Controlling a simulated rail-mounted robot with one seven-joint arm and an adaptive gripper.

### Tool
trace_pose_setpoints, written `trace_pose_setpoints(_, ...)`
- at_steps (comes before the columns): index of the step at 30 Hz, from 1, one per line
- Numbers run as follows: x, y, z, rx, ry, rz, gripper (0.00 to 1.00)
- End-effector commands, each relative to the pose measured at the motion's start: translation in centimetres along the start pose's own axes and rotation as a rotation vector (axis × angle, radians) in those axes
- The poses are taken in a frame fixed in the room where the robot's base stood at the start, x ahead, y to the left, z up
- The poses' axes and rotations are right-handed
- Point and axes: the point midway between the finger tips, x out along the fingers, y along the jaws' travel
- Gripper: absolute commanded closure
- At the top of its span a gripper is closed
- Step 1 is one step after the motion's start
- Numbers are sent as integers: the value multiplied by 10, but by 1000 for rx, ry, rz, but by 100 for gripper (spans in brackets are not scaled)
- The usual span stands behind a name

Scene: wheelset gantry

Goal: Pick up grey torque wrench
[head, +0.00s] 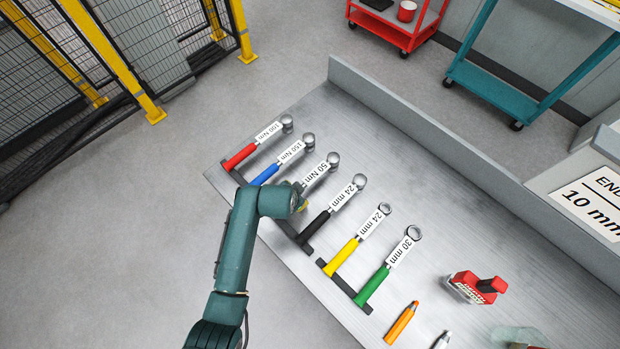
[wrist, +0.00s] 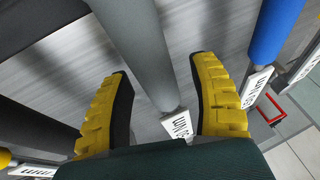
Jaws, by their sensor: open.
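The grey torque wrench, labelled 50 Nm, lies on the metal bench; in the head view its white label (head: 319,173) and round metal head show, while my arm hides its grey handle. In the wrist view the grey handle (wrist: 140,42) runs between the two yellow fingers of my gripper (wrist: 161,68). My gripper is open, with a visible gap on each side of the handle. In the head view my gripper (head: 302,203) is mostly hidden behind my wrist, over the handle side of the wrench.
A blue-handled wrench (head: 265,175) and a red-handled one (head: 240,157) lie to the left. Black (head: 316,224), yellow (head: 341,256) and green (head: 373,284) handled wrenches lie to the right. A raised wall (head: 440,137) runs along the bench's back.

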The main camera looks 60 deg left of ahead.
Motion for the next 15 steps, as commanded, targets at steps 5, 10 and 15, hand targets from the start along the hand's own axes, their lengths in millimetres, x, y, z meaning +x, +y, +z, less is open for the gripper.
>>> trace_pose_setpoints(5, 0, 0, 0, 0, 0, 0, 59)
trace_pose_setpoints(10, -1, 0, 0, 0, 0, 0, 92)
trace_pose_setpoints(15, -2, -1, -2, 0, 4, -3, 100)
